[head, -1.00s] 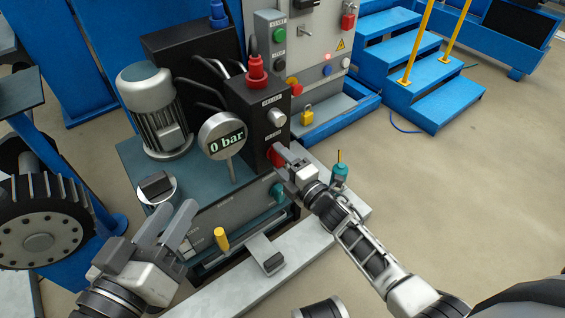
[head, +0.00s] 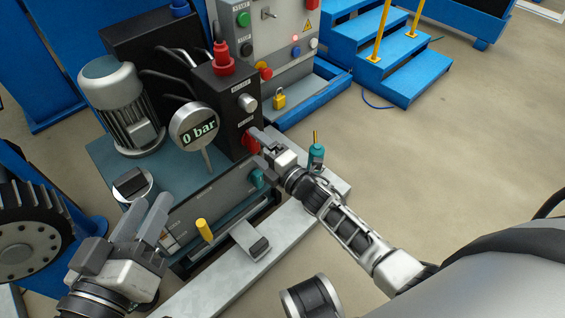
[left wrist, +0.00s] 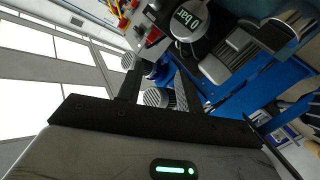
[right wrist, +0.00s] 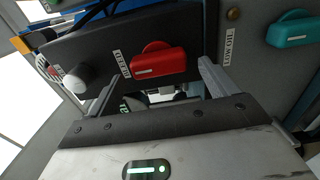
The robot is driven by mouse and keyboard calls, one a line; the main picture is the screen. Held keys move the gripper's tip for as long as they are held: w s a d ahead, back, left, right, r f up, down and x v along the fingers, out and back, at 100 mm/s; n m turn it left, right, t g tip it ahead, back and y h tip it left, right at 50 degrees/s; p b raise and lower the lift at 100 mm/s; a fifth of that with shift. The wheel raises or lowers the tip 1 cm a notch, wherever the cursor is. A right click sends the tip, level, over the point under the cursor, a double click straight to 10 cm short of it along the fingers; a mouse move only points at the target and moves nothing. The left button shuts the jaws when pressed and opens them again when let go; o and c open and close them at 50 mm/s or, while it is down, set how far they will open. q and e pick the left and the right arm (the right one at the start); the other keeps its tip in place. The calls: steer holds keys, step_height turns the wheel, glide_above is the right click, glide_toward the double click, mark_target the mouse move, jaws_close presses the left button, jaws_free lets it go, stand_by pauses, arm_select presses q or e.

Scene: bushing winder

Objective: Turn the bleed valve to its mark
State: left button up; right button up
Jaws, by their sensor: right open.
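The bleed valve is a red handle (head: 251,141) on the dark block's front, below a silver knob. In the right wrist view the red handle (right wrist: 158,62) lies nearly level across the picture, with a white line on it and a label at its left. My right gripper (head: 259,149) is open in front of the valve. In the right wrist view its fingers (right wrist: 158,80) stand to either side of the handle, apparently not touching it. The valve's mark is not clearly visible. My left gripper (head: 150,217) is open and empty at the lower left.
The gauge (head: 195,127) reads 0 bar. A teal handle (right wrist: 290,30) sits beside the bleed valve. Open floor lies to the right.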

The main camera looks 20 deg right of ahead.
arm_select(q)
steer(key=y+p, duration=0.1)
steer(key=a+f+m+g+p, duration=0.1)
steer(key=p, duration=0.1)
steer(key=shift+s+f+y, duration=0.15)
steer(key=shift+f+y, duration=0.15)
steer(key=shift+y, duration=0.1)
arm_select(e)
steer(key=v, duration=1.5)
